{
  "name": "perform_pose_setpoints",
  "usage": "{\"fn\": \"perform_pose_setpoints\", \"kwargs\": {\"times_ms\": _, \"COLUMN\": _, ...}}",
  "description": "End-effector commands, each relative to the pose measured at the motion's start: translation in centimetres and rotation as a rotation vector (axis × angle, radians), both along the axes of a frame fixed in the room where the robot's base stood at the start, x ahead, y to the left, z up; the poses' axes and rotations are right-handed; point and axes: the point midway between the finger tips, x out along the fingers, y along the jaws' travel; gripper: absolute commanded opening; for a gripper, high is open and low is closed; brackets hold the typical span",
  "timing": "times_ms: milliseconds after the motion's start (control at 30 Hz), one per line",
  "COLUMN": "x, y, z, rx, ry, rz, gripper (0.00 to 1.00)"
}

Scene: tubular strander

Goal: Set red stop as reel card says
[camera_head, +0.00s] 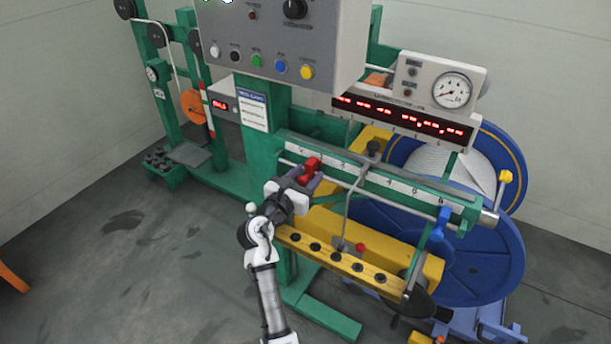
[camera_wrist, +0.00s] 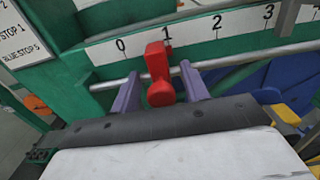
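The red stop (camera_head: 311,168) sits on a steel rod along the numbered scale (camera_head: 350,173). In the wrist view the red stop (camera_wrist: 158,72) has its upper end at about the 1 mark of the scale (camera_wrist: 235,24). My gripper (camera_wrist: 160,92) has its two purple fingers on either side of the stop, with narrow gaps showing, so it is open around it. The gripper (camera_head: 302,180) also shows in the head view. A card (camera_wrist: 22,38) reads "STOP 1" and "BLUE STOP 5", its left part cut off. The blue stop (camera_head: 440,223) sits near the scale's right end.
A control panel (camera_head: 280,40) with several buttons hangs above. A gauge box (camera_head: 437,85) and red digital display (camera_head: 405,118) are behind the scale. A yellow bar (camera_head: 340,262) with dark holes lies below. Large blue reels (camera_head: 480,255) stand at right.

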Motion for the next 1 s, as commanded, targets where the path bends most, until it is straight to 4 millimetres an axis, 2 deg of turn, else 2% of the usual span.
{"fn": "perform_pose_setpoints", "kwargs": {"times_ms": 200, "x": -0.2, "y": 0.2, "z": 0.0, "rx": 0.0, "ry": 0.0, "rz": 0.001, "gripper": 0.45}}
{"fn": "perform_pose_setpoints", "kwargs": {"times_ms": 333, "x": -1.2, "y": 1.0, "z": -0.1, "rx": 0.0, "ry": 0.0, "rz": 0.003, "gripper": 0.45}}
{"fn": "perform_pose_setpoints", "kwargs": {"times_ms": 800, "x": -9.3, "y": 6.8, "z": -0.2, "rx": 0.001, "ry": 0.0, "rz": 0.003, "gripper": 0.45}}
{"fn": "perform_pose_setpoints", "kwargs": {"times_ms": 1000, "x": -10.9, "y": 8.0, "z": 0.0, "rx": 0.0, "ry": 0.0, "rz": 0.001, "gripper": 0.45}}
